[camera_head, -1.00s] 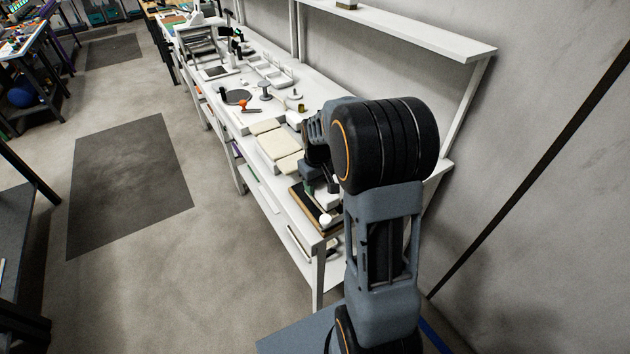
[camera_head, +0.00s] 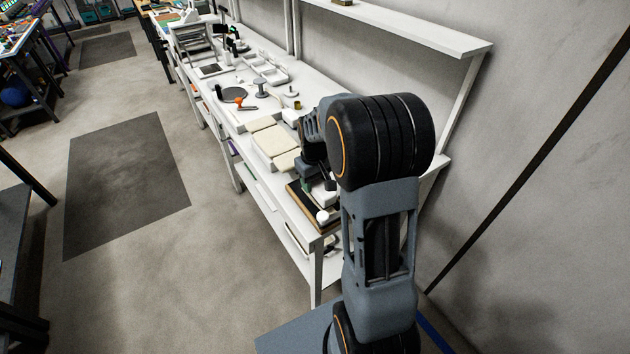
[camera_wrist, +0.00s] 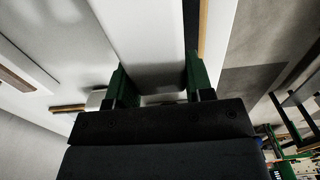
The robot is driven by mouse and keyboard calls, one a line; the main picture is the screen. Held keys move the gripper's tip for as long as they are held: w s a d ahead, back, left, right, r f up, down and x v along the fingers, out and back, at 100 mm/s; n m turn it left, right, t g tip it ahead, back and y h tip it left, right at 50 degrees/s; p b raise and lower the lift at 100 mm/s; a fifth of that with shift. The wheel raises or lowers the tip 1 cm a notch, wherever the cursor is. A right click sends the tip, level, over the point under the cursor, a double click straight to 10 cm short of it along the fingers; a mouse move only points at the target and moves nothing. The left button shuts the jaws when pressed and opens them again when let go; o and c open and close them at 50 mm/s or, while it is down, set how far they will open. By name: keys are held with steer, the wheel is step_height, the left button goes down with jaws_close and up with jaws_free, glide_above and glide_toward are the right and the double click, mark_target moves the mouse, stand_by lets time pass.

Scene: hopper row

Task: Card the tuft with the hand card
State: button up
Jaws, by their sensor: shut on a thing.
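My gripper (camera_head: 314,186) is at the near end of the white bench, low over a dark board with a wooden edge (camera_head: 299,203), and my arm hides much of it. In the wrist view my gripper's green fingers (camera_wrist: 159,80) stand apart on either side of a pale block (camera_wrist: 161,73). This block seems to be the hand card, though its carding face is hidden. A small white rounded thing (camera_head: 323,216) shows at the board's near corner; I cannot tell whether it is the tuft or part of the tool.
Cream pads (camera_head: 273,139) lie on the bench just beyond the gripper. An orange-handled tool (camera_head: 239,101) and a grey disc (camera_head: 234,93) are farther along. A shelf (camera_head: 415,28) runs above the bench on the right.

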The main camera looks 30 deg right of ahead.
steer(key=shift+f, duration=0.25)
steer(key=shift+f+b, duration=0.5)
stand_by(0.3)
steer(key=shift+w+a+p, duration=0.15)
steer(key=shift+w+p, duration=0.05)
steer(key=shift+w, duration=0.95)
steer(key=shift+w+a+p, duration=0.1)
steer(key=shift+w+p, duration=0.1)
steer(key=shift+w, duration=0.9)
steer(key=shift+w, duration=0.15)
steer(key=shift+w+a+p, duration=0.2)
steer(key=shift+w+p, duration=0.15)
steer(key=shift+w, duration=1.05)
